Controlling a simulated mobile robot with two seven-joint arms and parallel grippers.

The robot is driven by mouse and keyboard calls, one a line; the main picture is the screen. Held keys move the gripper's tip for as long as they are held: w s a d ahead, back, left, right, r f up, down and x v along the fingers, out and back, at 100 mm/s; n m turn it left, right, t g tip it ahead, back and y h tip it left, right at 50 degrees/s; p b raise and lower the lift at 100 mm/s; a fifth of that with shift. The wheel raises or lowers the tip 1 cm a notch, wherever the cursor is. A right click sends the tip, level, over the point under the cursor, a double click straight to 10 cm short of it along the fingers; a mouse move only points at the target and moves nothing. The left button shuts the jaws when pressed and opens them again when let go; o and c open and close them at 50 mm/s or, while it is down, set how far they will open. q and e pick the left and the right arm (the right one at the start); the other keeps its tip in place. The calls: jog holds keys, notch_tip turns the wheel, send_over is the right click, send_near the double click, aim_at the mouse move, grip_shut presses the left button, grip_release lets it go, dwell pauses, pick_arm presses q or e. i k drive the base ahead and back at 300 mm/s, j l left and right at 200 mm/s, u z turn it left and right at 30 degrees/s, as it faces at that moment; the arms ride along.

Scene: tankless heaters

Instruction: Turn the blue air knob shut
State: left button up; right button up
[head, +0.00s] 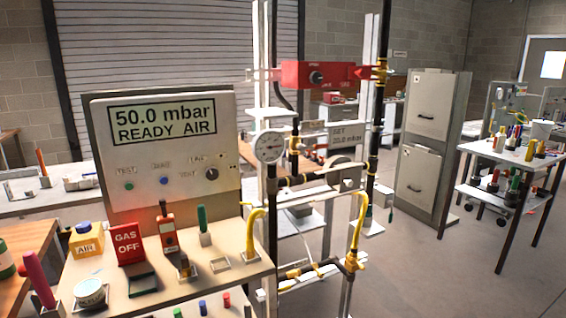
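A yellow box labelled AIR (86,243) sits at the left end of the bench in the head view. A small dark blue knob (83,227) is on top of it. I cannot tell from this view how far the knob is turned. The grey panel (185,120) behind has a display (164,119) reading "50.0 mbar READY AIR". The panel also carries a green button, a blue button (164,180) and a black selector knob (211,174). Neither of my grippers shows in this view.
A red GAS OFF sign (128,243) and a red handheld meter (168,233) stand right of the AIR box. A round gauge (269,146) and black and yellow pipes rise to the right. A white jar (89,293) is in front. Open floor lies at the right.

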aim_at(84, 228)
jog(key=u, duration=1.35)
